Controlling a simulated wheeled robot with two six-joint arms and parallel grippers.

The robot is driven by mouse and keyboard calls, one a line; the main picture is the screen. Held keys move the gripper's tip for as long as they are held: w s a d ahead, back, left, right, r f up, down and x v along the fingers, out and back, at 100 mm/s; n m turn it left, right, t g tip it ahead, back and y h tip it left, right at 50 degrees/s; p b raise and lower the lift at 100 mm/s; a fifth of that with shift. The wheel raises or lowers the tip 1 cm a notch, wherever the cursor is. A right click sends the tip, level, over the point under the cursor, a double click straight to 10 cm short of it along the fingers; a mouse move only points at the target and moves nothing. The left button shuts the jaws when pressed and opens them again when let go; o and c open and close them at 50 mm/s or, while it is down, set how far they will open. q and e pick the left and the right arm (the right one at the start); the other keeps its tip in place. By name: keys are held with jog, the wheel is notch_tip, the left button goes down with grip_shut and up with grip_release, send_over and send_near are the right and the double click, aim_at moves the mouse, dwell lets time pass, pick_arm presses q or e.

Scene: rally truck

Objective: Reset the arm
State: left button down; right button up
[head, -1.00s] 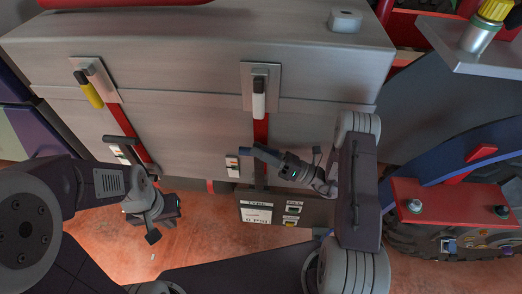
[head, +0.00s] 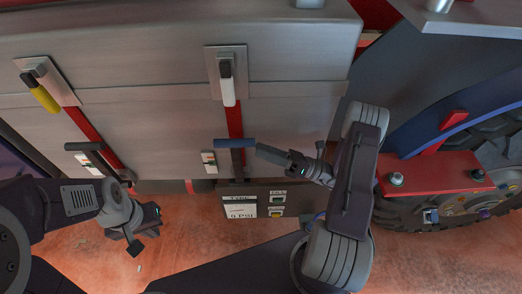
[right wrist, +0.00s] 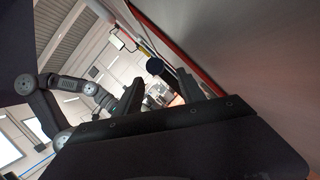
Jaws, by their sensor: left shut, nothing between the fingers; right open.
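My right gripper (head: 275,157) is at the front of the grey metal box, just right of a dark blue handle bar (head: 228,143) on the middle red strap. In the head view its fingers are seen nearly edge-on. My left gripper (head: 148,229) is shut and empty, low at the left in front of the box, above the reddish floor.
The grey box (head: 150,40) fills the upper left, with a white-handled latch (head: 228,85) and a yellow-handled latch (head: 40,93). A pressure panel (head: 262,204) sits below it. A red bracket (head: 430,175) and large tyre (head: 450,212) are at the right.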

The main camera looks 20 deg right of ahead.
jog(key=s+a+f+n+g+h+b, duration=0.2)
jog(key=s+a+f+n+g, duration=0.1)
jog(key=s+a+n+g, duration=0.3)
jog(key=s+a+f+n+g+h+b, duration=0.2)
jog(key=s+a+f+n+g+h, duration=0.15)
jog(key=s+n+g, duration=0.45)
notch_tip(320, 180, down, 4)
jog(key=s+d+n+g+h+b, duration=0.1)
jog(key=s+d+n+g+h, duration=0.15)
jog(key=n+h, duration=0.2)
jog(key=w+d+f+n+t+h+b, duration=0.1)
jog(key=w+d+n+t+h, duration=0.4)
jog(key=n, duration=0.8)
jog(key=d+t+h+b, duration=0.1)
jog(key=d+h, duration=0.1)
jog(key=h, duration=0.1)
jog(key=shift+w+f, duration=0.15)
jog(key=shift+f, duration=0.1)
jog(key=shift+t, duration=0.25)
